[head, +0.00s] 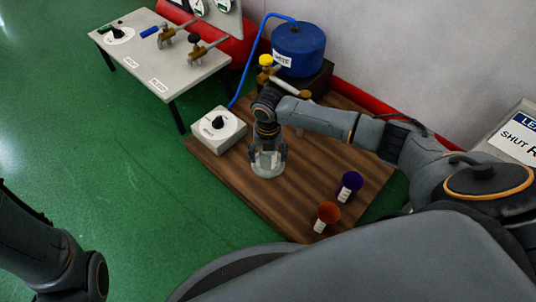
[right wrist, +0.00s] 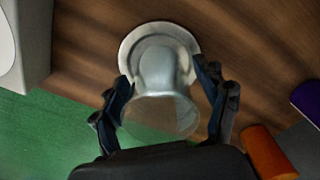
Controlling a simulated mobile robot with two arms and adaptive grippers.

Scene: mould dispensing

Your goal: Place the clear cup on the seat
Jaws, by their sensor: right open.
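The clear cup (right wrist: 160,112) is see-through, with its round rim toward my right wrist camera. It stands over the seat (right wrist: 131,42), a pale round metal disc on the brown wooden board. The cup's far end looks to rest on the disc's middle, but the contact is hard to see. My right gripper (right wrist: 165,92) is open, with one finger on each side of the cup. In the head view my right gripper (head: 268,158) points down over the seat (head: 267,172) and partly hides the cup. My left gripper is out of view; only my left arm shows.
A white box with a black knob (head: 218,129) stands left of the seat. An orange-topped container (head: 328,213) and a purple-topped one (head: 350,182) stand to the right. A blue drum (head: 299,50) with a blue hose and a yellow-knobbed valve (head: 266,61) are behind.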

